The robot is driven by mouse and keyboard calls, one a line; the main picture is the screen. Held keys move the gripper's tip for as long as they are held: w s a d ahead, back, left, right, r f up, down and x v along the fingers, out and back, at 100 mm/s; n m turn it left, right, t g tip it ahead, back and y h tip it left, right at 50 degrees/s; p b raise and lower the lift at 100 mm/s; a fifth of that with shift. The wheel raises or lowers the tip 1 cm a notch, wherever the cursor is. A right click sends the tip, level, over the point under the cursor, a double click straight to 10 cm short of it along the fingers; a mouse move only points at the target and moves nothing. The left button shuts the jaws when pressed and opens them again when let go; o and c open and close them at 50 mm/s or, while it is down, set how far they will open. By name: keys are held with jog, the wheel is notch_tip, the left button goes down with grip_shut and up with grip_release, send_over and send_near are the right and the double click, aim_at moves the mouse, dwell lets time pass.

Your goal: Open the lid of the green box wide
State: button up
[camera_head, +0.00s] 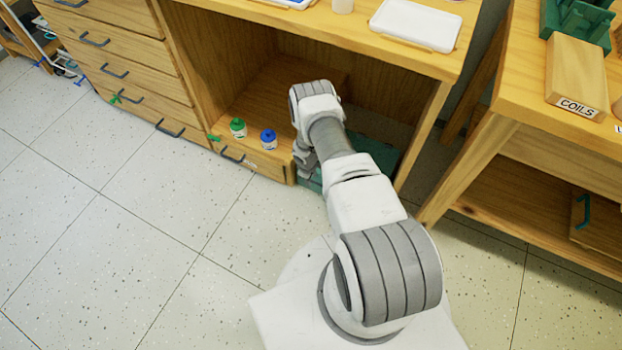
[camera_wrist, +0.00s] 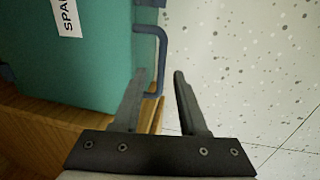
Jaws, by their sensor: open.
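The green box (camera_wrist: 95,60) fills the upper left of the wrist view, with a white label reading "SPA", cut off by the frame edge. A blue-grey bar handle (camera_wrist: 162,60) stands out from its right side. My gripper (camera_wrist: 160,74) is open, its fingertips at the handle, whose lower end shows between the two fingers; whether they touch it I cannot tell. In the head view the green box (camera_head: 375,154) sits low in the open bay under the desk, partly hidden by my arm. My fingers are hidden there. I cannot make out the lid's edge or how far it is open.
The wooden desk (camera_head: 330,28) overhangs the bay, with a white tray (camera_head: 417,24) on top. A green-capped bottle (camera_head: 238,128) and a blue-capped bottle (camera_head: 268,139) stand left of my arm. A second table (camera_head: 515,70) is on the right. The floor at left is clear.

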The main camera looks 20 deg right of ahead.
grip_shut()
dwell(1.4)
